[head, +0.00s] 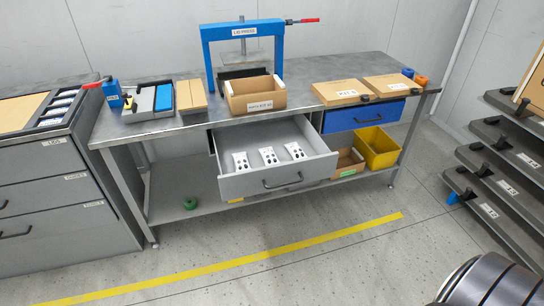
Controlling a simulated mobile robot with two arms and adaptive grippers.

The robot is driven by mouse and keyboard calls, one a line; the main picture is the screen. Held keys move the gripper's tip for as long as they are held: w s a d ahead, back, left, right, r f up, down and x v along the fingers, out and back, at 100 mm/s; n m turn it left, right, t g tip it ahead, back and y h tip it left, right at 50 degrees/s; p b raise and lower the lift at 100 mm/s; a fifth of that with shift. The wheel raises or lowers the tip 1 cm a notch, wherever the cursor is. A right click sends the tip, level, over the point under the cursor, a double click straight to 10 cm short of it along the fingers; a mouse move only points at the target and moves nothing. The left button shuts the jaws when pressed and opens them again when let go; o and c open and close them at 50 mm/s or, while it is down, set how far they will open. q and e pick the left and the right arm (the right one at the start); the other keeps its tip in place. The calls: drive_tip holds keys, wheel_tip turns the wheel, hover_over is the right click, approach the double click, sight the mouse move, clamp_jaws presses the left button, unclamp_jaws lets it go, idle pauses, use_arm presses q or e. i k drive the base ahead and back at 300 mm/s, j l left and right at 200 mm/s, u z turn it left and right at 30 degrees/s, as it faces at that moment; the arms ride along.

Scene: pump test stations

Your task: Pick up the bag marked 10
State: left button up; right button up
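Three small white bags with dark marks lie in a row in the open grey drawer (240,186) under the bench. They are the left bag (241,161), the middle bag (268,156) and the right bag (294,151). Their print is too small to read, so I cannot tell which one is marked 10. Neither of my grippers is in view. A rounded dark and grey part at the lower right corner may belong to my own arm.
A blue press (243,32), an open cardboard box (254,94) and two wooden-lidded boxes stand on the bench (185,123). A blue drawer (365,115) is right of the grey one. A yellow bin (378,147) sits below. Floor in front is clear; angled shelves (505,150) stand right.

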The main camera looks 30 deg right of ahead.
sight(241, 162)
drive_tip(key=i+l+z, duration=0.3)
drive_tip(key=i+z, duration=0.65)
drive_tip(key=i, duration=0.3)
